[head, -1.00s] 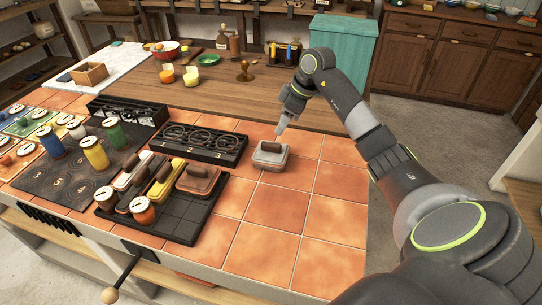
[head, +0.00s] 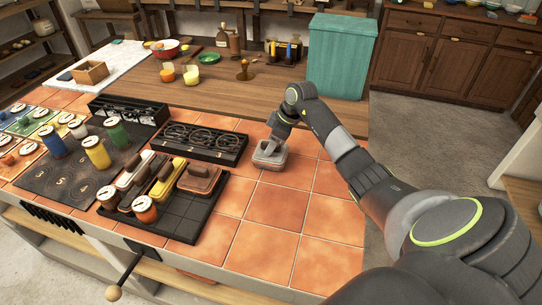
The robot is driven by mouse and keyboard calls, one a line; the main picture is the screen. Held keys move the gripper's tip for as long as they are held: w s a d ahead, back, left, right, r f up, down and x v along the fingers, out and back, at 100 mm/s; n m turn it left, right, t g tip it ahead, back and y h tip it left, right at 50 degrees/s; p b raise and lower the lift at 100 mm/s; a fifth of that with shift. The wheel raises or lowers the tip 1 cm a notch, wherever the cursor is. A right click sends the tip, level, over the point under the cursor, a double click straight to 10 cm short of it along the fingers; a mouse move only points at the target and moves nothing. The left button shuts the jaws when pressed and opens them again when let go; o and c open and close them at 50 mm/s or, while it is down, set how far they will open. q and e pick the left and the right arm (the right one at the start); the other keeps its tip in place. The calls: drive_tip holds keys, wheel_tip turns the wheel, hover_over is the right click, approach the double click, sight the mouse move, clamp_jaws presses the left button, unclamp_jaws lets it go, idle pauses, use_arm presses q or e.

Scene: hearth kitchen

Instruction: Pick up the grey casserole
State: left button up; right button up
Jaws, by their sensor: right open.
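The grey casserole (head: 269,160) is a small rounded dish on the terracotta tiles, to the right of the black rack. My right gripper (head: 270,146) points down at the casserole's top from above, with its fingertips at the lid's handle. The jaws are open. The fingers hide most of the handle, and I cannot tell whether they touch it. The casserole sits flat on the tiles. My left gripper is not in view.
A black tray (head: 206,221) with yellow, white-topped and brown dishes stands to the left. A black rack with rings (head: 204,143) is close on the casserole's left. Bare tiles (head: 277,206) lie in front. A teal cabinet (head: 341,57) stands behind.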

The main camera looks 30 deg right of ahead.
clamp_jaws()
drive_tip(key=shift+r, duration=0.1)
idle(1.2)
